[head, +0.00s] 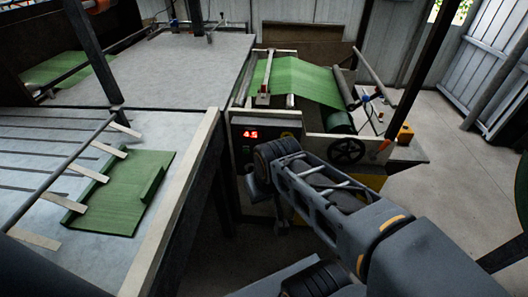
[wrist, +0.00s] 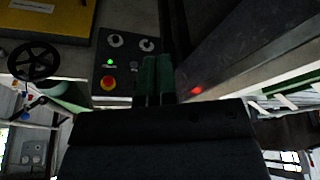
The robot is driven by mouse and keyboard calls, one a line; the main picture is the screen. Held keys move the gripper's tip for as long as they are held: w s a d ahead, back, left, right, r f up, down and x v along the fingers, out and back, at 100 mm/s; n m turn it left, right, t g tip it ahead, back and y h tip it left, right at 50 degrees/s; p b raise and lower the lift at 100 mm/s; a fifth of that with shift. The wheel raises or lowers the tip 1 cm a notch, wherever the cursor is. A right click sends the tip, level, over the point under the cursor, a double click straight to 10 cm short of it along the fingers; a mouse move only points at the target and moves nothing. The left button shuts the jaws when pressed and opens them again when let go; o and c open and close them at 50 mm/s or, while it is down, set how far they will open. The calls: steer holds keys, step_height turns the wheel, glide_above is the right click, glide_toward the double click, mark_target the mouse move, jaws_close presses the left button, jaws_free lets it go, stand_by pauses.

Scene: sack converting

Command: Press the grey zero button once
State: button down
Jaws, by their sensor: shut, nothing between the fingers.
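I cannot tell which control, if any, is the grey zero button. My gripper (wrist: 157,62) is shut and empty, its dark green fingers side by side in front of the panel's right part. I cannot tell whether the tips touch it. In the head view, my arm hides the gripper and part of the control box (head: 240,145), which has a red lit display (head: 250,134).
Right of the fingers in the wrist view is a long dark beam (wrist: 250,55) with a red glow. A black handwheel (head: 346,151) and green sheet (head: 300,80) are on the machine. A slatted table (head: 40,190) stands left; open floor (head: 465,170) lies right.

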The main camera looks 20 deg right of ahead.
steer(key=w+d+f+m+t+y+b, duration=0.1)
steer(key=w+d+f+t+b, duration=0.2)
steer(key=w+f+b, duration=0.5)
steer(key=w+d+f+m+t+y+b, duration=0.1)
steer(key=w+d+f+t+y+b, duration=0.1)
steer(key=w+f+t+b, duration=0.3)
steer(key=w+d+f+m+t+y+b, duration=0.1)
steer(key=w+d+f+t+b, duration=0.3)
steer(key=w+f+b, duration=0.7)
steer(key=f+m+b, duration=0.1)
steer(key=b, duration=0.2)
steer(key=shift+w+d+y, duration=0.3)
steer(key=shift+w+d, duration=0.05)
steer(key=shift+d, duration=0.05)
steer(key=w+d, duration=0.4)
steer(key=w, duration=0.3)
steer(key=shift+w+d+p, duration=0.15)
steer(key=shift+w+p, duration=0.2)
steer(key=shift+p, duration=0.1)
